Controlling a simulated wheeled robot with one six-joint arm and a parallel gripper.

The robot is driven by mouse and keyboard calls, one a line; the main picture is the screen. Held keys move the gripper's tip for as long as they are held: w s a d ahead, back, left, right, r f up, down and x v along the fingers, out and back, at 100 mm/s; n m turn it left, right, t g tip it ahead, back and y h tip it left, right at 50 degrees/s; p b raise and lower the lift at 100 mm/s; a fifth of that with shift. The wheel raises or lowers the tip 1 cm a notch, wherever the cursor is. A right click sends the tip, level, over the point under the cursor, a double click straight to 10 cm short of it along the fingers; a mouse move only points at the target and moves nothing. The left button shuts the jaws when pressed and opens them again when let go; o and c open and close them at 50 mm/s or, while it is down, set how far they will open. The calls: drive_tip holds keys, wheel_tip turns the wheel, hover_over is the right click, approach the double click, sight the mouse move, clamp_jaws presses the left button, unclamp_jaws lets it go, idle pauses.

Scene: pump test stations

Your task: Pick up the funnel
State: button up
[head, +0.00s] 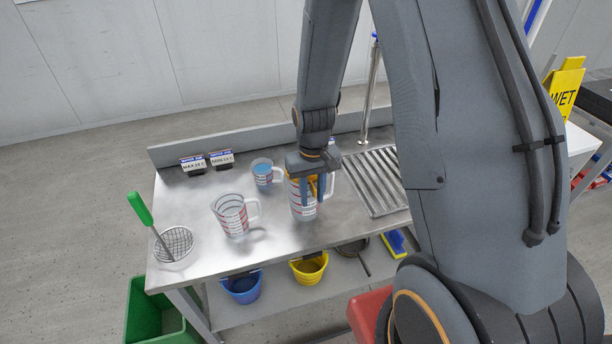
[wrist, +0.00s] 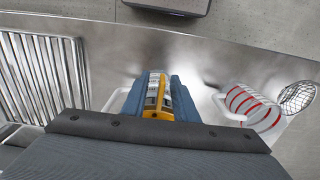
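My gripper (head: 312,200) points down at the rightmost clear measuring jug (head: 301,211) on the steel bench. Its blue-grey fingers overlap the jug's upper part in the head view. A yellow-orange thing (head: 313,184) shows between and beside the fingers. It also shows in the wrist view (wrist: 151,99), between the two fingers of my gripper (wrist: 157,92). It may be the funnel, but its shape is mostly hidden. I cannot tell whether the fingers press on it. No other funnel shows clearly.
A second jug (head: 231,216) and a jug of blue liquid (head: 263,174) stand to the left. A wire strainer (head: 174,244) with a green handle lies near the left edge. A slatted drain (head: 375,180) is on the right. Blue (head: 242,289) and yellow (head: 309,269) buckets are below.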

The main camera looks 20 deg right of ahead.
drive_tip(key=shift+f, duration=0.35)
clamp_jaws()
